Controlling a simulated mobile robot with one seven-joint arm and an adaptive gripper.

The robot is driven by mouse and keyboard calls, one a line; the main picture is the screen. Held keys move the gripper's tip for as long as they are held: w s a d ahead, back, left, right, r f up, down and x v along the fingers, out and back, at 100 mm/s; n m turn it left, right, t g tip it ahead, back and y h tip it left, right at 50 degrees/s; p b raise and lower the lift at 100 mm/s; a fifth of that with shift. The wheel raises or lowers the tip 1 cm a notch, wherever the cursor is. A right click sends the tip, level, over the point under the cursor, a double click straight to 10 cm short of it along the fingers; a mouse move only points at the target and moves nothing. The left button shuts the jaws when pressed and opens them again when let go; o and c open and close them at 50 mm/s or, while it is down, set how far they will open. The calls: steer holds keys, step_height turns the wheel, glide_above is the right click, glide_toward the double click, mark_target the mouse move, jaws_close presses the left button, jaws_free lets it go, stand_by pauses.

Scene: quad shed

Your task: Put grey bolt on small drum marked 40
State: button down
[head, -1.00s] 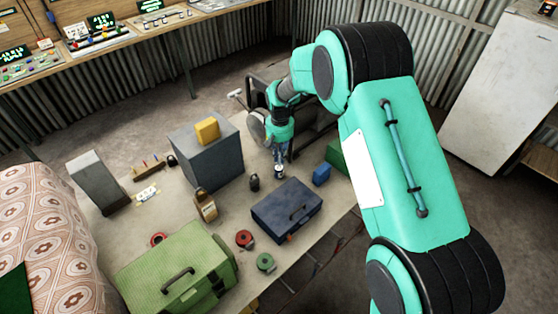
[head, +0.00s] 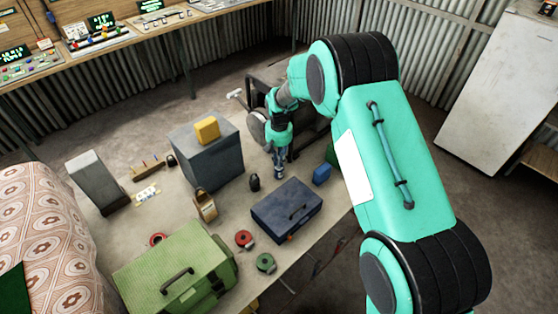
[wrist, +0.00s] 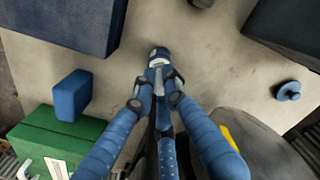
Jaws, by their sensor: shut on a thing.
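My gripper (head: 279,172) points down over the table, behind the dark blue toolbox (head: 287,210) and left of the small blue block (head: 321,174). In the wrist view, my gripper's fingers (wrist: 156,92) are closed together on a small grey metallic piece (wrist: 158,63), which looks like the grey bolt. The fingers hide most of it, and its height above the table is hard to tell. I cannot make out a drum marked 40 in either view. A small blue round thing (wrist: 288,91) lies at the right in the wrist view, with no readable mark.
A tall grey box (head: 215,160) with a yellow block on top stands left of my gripper. A small black weight (head: 254,182) is close by. A green case (head: 175,270), a red roll (head: 244,239) and a green roll (head: 265,263) lie nearer. A machine with a round disc is behind.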

stand_by(0.3)
steer(key=c, duration=1.8)
jaws_free()
steer(key=shift+f, duration=0.1)
step_height(320, 180, up, 12)
steer(key=p, duration=0.1)
steer(key=shift+r, duration=0.2)
